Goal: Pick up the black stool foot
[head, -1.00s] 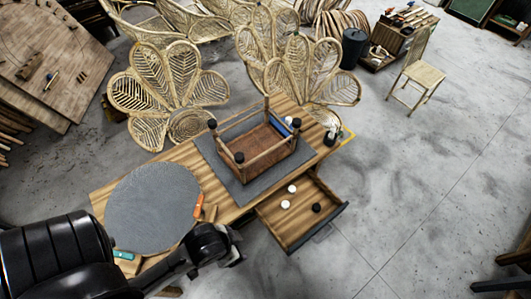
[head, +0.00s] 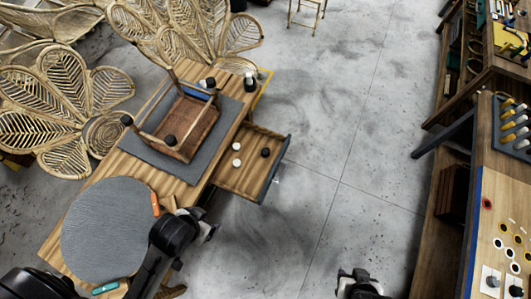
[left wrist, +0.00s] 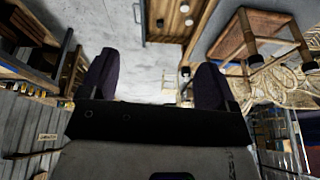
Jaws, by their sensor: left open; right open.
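A black stool foot (head: 265,152) lies in the open drawer (head: 262,182), beside two white feet (head: 237,154). The upside-down stool (head: 200,130) on the table carries black feet on its legs, such as one at the left (head: 127,120). My left gripper (head: 208,229) is beside the table, below the drawer in the picture. In the left wrist view its jaws (left wrist: 157,85) are wide apart with nothing between them; the drawer (left wrist: 165,32) shows beyond them. My right gripper (head: 358,278) is at the bottom edge of the head view, open, over the floor, well away from the drawer.
The wooden table (head: 100,205) holds a grey mat (head: 148,150), a round grey disc (head: 105,230), and an orange-handled tool (head: 155,204). Rattan chairs (head: 60,115) stand behind. At the right is a workbench (head: 500,205) with small parts. The floor between is clear.

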